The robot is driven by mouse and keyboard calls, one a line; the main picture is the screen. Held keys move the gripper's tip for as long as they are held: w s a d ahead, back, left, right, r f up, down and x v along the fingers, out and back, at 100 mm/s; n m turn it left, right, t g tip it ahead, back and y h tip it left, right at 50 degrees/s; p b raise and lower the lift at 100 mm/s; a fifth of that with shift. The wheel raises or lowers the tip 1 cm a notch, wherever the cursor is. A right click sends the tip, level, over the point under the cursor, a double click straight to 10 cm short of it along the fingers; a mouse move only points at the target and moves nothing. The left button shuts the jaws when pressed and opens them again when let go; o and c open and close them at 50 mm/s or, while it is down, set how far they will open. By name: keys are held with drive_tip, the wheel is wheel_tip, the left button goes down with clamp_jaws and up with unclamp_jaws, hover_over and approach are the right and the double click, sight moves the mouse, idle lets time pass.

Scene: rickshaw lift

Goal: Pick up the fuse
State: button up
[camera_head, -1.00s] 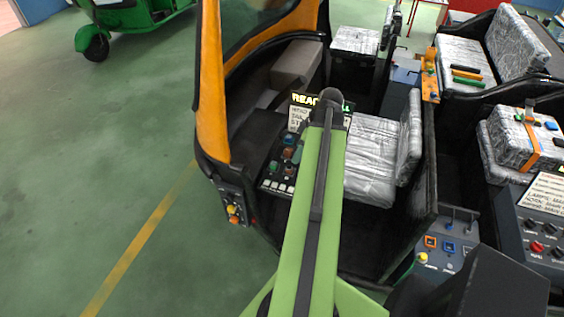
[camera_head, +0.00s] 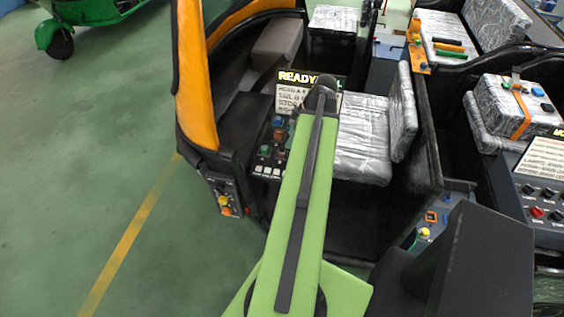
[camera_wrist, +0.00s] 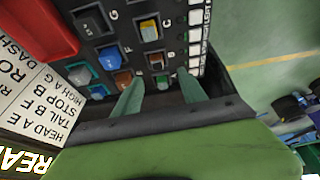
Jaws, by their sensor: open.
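I cannot tell which one the task means. My gripper (camera_wrist: 160,77) is open, with its two green fingers apart over the panel's edge and a small green piece between their tips. Nothing is held. In the head view the fuse panel (camera_head: 272,151) is partly hidden by my green arm.
A label card (camera_wrist: 40,105) and a red block (camera_wrist: 36,28) lie beside the fuses. The orange-framed rickshaw (camera_head: 197,75) has silver seats (camera_head: 362,140) right of my arm. A control box (camera_head: 222,196) is at its front edge.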

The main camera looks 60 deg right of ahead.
sight(282, 150)
drive_tip(key=b+x, duration=0.3)
drive_tip(key=x, duration=0.1)
drive_tip(key=b+x, duration=0.3)
drive_tip(key=x, duration=0.1)
drive_tip(key=shift+w+d+f, duration=0.2)
drive_tip(key=shift+w+f, duration=0.1)
drive_tip(key=shift+r, duration=0.15)
clamp_jaws()
